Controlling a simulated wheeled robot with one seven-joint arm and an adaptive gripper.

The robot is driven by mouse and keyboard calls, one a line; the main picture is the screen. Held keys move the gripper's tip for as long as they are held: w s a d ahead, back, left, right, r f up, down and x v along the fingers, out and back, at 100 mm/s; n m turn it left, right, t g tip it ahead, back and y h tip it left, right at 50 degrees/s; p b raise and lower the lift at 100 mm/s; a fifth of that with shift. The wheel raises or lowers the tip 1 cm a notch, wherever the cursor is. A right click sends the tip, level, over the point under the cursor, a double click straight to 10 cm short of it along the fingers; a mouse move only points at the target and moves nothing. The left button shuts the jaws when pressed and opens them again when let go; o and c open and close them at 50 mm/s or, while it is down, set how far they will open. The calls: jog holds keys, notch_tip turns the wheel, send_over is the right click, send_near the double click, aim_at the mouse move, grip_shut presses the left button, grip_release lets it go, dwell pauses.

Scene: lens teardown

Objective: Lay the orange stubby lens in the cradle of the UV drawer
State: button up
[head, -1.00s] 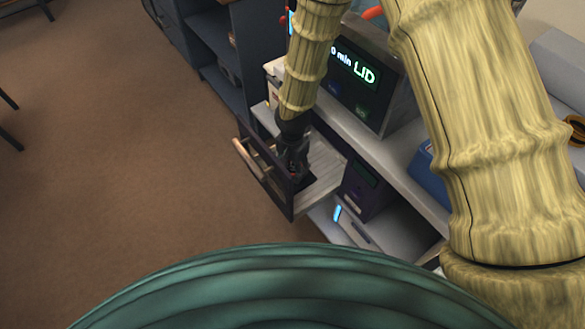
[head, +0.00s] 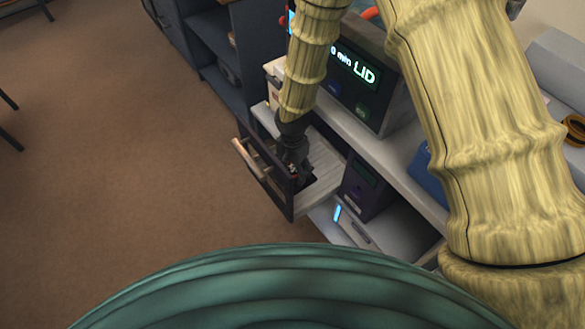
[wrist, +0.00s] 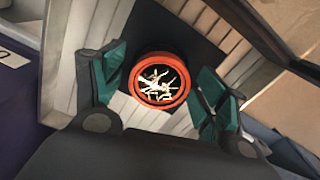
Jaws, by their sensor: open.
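The orange stubby lens (wrist: 160,79) shows in the wrist view as an orange ring with a bright, patterned glass face. It sits between the two dark green fingers of my gripper (wrist: 162,84), at the edge of a dark square (wrist: 205,38) that looks like the cradle. My gripper is open, with a finger on each side of the lens; slight contact cannot be told. In the head view my gripper (head: 296,172) points down into the pulled-out drawer (head: 327,160), which has a pale slatted floor. The lens cannot be made out clearly there.
The drawer's dark front (head: 263,171) carries a long handle (head: 250,158). A machine with a lit display reading LID (head: 358,66) stands above the drawer. A dark purple box (head: 365,188) is close on the right. Open brown floor (head: 130,170) lies to the left.

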aim_at(292, 168)
notch_tip(292, 168, up, 12)
jog(key=p, duration=0.1)
dwell(0.5)
dwell(1.1)
